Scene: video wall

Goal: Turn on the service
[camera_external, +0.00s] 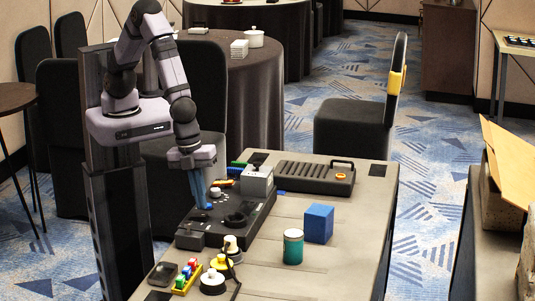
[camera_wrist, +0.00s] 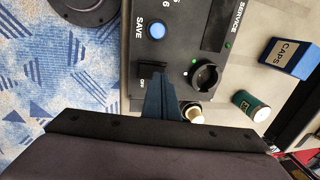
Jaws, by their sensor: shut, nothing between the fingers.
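The black control panel (camera_external: 208,236) lies on the table below my gripper, and it also shows in the wrist view (camera_wrist: 178,52). The word SERVICE (camera_wrist: 239,17) is printed along its right side. A black round knob (camera_wrist: 205,76) sits below that word, with small green lights near it. A blue SAVE button (camera_wrist: 156,30) is on the left. A black switch-like part marked OFF (camera_wrist: 143,83) is beside my fingertips, partly hidden by them. My gripper (camera_external: 198,205) is shut and empty, its blue fingers pointing down at the panel. I cannot tell whether they touch it.
A blue CAPS box (camera_external: 319,223) and a green cylinder (camera_external: 293,247) stand right of the panel. A yellow tray with coloured pieces (camera_external: 186,279) and white-and-yellow items (camera_external: 212,283) are at the front. A dark ridged case (camera_external: 315,177) lies behind. The table's front right is clear.

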